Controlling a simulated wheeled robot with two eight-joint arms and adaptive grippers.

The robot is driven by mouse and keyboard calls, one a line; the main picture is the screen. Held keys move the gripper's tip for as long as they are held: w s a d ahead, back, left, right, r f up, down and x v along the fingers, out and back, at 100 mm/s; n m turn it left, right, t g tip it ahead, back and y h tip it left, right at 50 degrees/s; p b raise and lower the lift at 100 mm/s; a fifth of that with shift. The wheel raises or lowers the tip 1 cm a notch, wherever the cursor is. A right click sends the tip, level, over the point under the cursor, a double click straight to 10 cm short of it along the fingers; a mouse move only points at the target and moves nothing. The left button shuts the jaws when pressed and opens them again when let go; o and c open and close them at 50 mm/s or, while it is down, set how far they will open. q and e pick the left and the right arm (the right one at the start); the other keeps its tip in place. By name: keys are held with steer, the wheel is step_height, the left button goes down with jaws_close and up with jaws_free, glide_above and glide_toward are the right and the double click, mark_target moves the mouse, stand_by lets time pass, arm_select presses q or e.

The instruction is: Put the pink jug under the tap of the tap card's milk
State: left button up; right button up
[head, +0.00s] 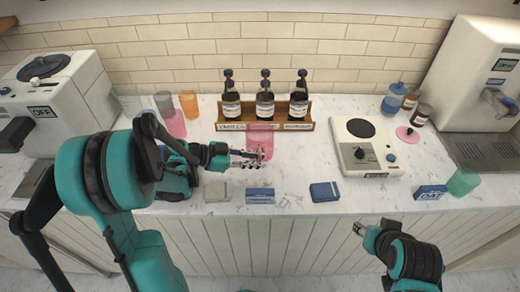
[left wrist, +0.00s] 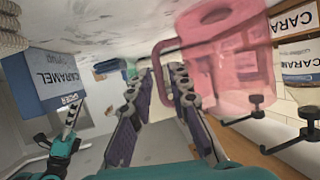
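The translucent pink jug (head: 262,142) stands on the counter in front of the bottle rack. My left gripper (head: 250,160) is right beside it, and in the left wrist view (left wrist: 158,80) its two fingers are apart. There the jug (left wrist: 222,60) fills the upper right and its handle (left wrist: 160,62) shows between the fingertips, with no grip on it visible. A blue card (head: 430,193) reading "OAT" stands at the right front. A metal tap (head: 497,101) is on the white machine at the right. My right gripper (head: 359,228) is in front of the counter; its fingers are too small to read.
A wooden rack (head: 308,125) holds three dark bottles. A white scale-like device (head: 368,160) is right of centre. Several cards lie along the front, including a blue one (head: 325,192). A green cup (head: 464,181) is beside the "OAT" card. Cups (head: 188,104) stand at the left.

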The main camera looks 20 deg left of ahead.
arm_select(q)
steer(key=shift+w+d+f, duration=0.3)
steer(key=shift+d, duration=0.3)
jaws_close()
steer(key=shift+r, duration=0.25)
